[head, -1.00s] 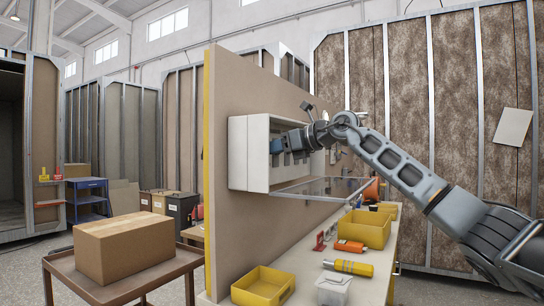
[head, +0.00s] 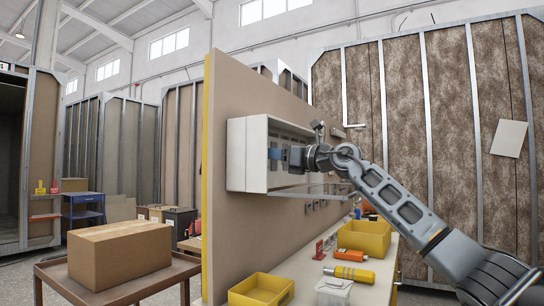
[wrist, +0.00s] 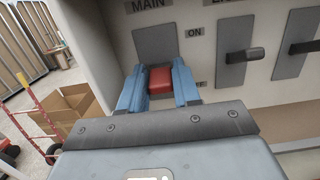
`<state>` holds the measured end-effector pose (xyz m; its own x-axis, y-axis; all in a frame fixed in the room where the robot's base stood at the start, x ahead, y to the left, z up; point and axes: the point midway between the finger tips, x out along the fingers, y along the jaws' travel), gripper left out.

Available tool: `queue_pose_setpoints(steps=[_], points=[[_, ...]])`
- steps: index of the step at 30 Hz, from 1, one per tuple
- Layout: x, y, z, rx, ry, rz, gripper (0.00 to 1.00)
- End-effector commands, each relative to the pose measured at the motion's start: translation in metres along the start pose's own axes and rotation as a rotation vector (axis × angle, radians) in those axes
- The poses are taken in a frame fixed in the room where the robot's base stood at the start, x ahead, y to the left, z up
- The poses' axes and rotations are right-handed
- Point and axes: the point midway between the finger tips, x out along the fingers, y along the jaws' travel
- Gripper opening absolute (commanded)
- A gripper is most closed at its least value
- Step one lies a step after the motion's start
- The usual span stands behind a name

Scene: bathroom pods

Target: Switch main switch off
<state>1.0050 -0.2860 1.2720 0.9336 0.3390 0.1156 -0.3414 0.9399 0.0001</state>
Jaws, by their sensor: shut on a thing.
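The main switch has a red handle (wrist: 160,79) on a grey plate (wrist: 156,42) under a MAIN label (wrist: 149,5), seen in the wrist view. The blue fingers of my gripper (wrist: 160,88) are closed on both sides of the red handle. The handle sits at the lower part of its plate, below the ON label (wrist: 195,32). A lower label is partly hidden by my finger. In the head view, my gripper (head: 277,156) reaches into the white switch box (head: 247,153) on the brown panel; the handle is hidden there.
Other switches with dark levers (wrist: 245,55) stand to the right of the main switch. A clear cover (head: 310,190) hangs open below the box. Yellow bins (head: 262,290) and tools lie on the bench below. A cardboard box (head: 120,254) stands on a cart at left.

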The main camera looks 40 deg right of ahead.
Motion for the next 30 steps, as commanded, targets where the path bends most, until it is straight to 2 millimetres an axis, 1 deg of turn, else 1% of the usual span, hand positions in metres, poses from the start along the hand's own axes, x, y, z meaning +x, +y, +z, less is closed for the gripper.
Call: queue_pose_setpoints(steps=[2, 3, 9, 10, 17, 20, 30], points=[[0.000, -0.001, 0.000, 0.000, 0.001, -0.001, 0.02], [0.000, -0.001, 0.000, 0.000, 0.001, -0.001, 0.33], [0.000, 0.000, 0.000, 0.000, 0.001, 0.000, 0.52], [0.000, 0.000, 0.000, 0.000, 0.001, 0.000, 0.53], [-0.001, 0.000, 0.000, 0.000, 0.001, 0.000, 0.53], [-0.007, -0.001, 0.000, -0.001, 0.000, -0.001, 0.53], [-0.060, -0.001, -0.001, -0.001, 0.000, -0.002, 0.53]])
